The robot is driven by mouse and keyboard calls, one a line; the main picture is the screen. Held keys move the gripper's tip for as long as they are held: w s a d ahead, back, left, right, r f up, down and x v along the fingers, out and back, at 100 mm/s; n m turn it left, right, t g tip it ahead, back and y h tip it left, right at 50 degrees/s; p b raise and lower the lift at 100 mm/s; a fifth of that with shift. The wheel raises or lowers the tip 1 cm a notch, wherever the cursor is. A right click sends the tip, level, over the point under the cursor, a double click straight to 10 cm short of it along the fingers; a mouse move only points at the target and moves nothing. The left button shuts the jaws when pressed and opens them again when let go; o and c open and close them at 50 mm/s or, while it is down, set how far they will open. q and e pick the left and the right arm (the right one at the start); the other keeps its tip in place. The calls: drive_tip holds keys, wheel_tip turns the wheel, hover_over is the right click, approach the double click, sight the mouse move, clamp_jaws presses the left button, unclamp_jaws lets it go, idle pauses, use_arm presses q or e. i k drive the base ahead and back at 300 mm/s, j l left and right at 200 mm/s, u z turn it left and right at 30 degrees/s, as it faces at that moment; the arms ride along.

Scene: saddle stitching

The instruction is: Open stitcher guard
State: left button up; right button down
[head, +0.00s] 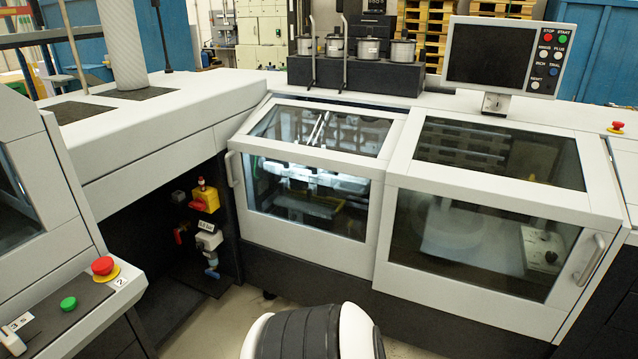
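The stitcher stands in front of me with two glazed white-framed guards side by side. The left guard (380,215) is down, with a lit mechanism showing behind its glass and a handle (234,169) on its left edge. The right guard (395,262) is also down, with a handle (589,260) on its right edge. Which of the two the task means, I cannot tell. Neither of my grippers shows in the head view. A rounded black and white part, likely mine, shows at the bottom centre.
A control panel with a screen (490,55) stands on top at the right. A red button (103,265) and a green button (68,303) sit on the near left console. A dark recess with a yellow switch box (207,201) lies left of the guards. Some floor (215,318) is free in front.

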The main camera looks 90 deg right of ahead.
sight(302, 174)
drive_tip(key=z, duration=2.65)
drive_tip(key=i+l+u, duration=0.1)
drive_tip(key=i+l, duration=0.7)
drive_tip(key=i, duration=0.15)
drive_tip(key=i+j, duration=0.2)
drive_tip(key=i, duration=0.25)
drive_tip(key=i+j, duration=0.2)
drive_tip(key=i, duration=0.25)
drive_tip(key=i+j+u, duration=0.1)
drive_tip(key=i, duration=0.4)
drive_tip(key=j, duration=0.1)
